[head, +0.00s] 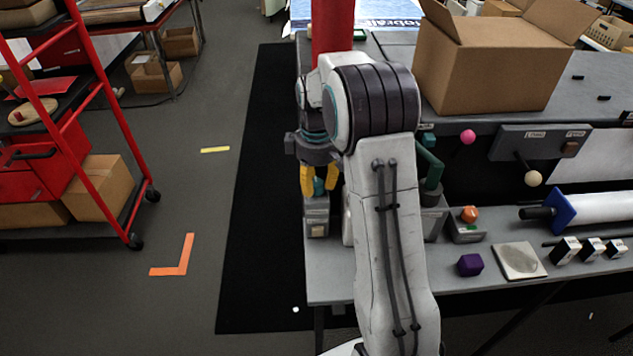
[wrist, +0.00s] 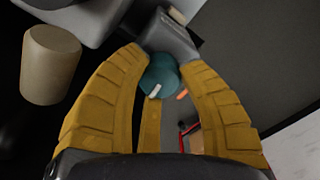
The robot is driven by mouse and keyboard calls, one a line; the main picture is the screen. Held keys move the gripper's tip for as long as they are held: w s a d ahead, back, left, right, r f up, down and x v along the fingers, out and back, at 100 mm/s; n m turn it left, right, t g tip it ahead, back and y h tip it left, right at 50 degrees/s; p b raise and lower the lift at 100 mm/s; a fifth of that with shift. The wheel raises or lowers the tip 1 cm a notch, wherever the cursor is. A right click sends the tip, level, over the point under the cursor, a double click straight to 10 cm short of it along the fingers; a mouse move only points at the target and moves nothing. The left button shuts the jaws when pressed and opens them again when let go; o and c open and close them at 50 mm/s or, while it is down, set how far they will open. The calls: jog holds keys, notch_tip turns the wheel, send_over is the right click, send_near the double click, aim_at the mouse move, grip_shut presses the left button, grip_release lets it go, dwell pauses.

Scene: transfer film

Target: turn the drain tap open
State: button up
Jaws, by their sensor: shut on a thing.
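The drain tap appears as a teal rounded knob with a white mark, on a grey body. In the wrist view the knob (wrist: 162,76) sits between the yellow finger ends of my gripper (wrist: 160,62). In the head view a small part of the teal knob (head: 319,187) shows between the fingers of my gripper (head: 320,182), which points down at the left end of the grey bench. My gripper is shut on the knob. The fingers cover its sides, and my arm covers much of what stands behind.
A grey box with a beige button (head: 317,230) stands just below my gripper. An open cardboard box (head: 490,65), an orange knob (head: 469,214), a purple block (head: 470,265) and a white cylinder (head: 600,208) are to the right. A red cart (head: 75,130) stands left; the floor between is mostly clear.

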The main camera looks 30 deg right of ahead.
aim_at(317, 182)
jog(key=c, duration=0.4)
jog(key=shift+m, duration=0.8)
jog(key=o, duration=1.2)
notch_tip(317, 182, up, 12)
